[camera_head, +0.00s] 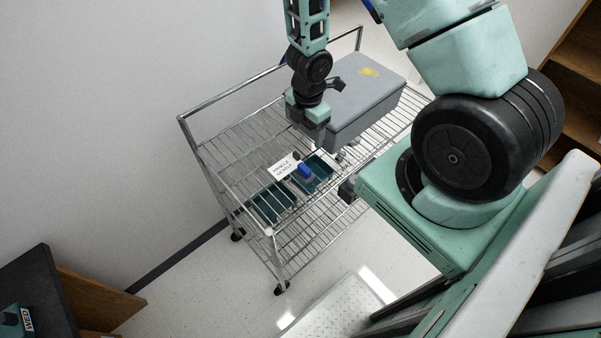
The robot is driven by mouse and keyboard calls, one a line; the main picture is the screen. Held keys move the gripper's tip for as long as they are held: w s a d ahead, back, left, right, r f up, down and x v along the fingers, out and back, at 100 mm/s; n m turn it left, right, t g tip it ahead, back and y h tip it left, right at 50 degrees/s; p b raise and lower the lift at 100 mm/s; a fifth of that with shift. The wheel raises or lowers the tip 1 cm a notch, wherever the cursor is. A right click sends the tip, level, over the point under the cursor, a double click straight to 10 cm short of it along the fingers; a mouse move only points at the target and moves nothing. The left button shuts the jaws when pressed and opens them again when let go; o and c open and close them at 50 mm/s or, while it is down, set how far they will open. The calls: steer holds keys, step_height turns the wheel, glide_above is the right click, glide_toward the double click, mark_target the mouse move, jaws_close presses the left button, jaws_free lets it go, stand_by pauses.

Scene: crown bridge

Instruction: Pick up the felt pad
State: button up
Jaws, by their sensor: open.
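My gripper (309,128) points down over the top of a wire cart, beside the left end of a grey box. It is open, and I see nothing held in it. Below it are a small blue piece (305,171) and a small dark piece (296,156) near a white printed card (284,167). I cannot tell for sure which small piece is the felt pad. The blue piece lies at a dark teal tray (318,163), apart from the gripper. Part of the area under the gripper is hidden by it.
The wire cart (226,140) has raised end rails and stands by a white wall. The grey box (366,110) has a yellow patch on its lid. Another teal tray (270,203) lies at the front left. A dark-topped wooden cabinet (40,285) stands at lower left.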

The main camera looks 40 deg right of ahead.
steer(key=b, duration=1.1)
glide_toward(304, 167)
steer(key=f, duration=0.5)
steer(key=shift+s+d+f, duration=0.1)
steer(key=shift+s+d, duration=0.05)
steer(key=shift+d, duration=0.1)
steer(key=shift+a+f+b, duration=0.15)
steer(key=shift+f+b, duration=0.45)
steer(key=shift+f, duration=0.7)
steer(key=shift+a+f+b, duration=0.1)
steer(key=shift+f+b, duration=0.45)
steer(key=shift+f, duration=0.75)
steer(key=c, duration=1.1)
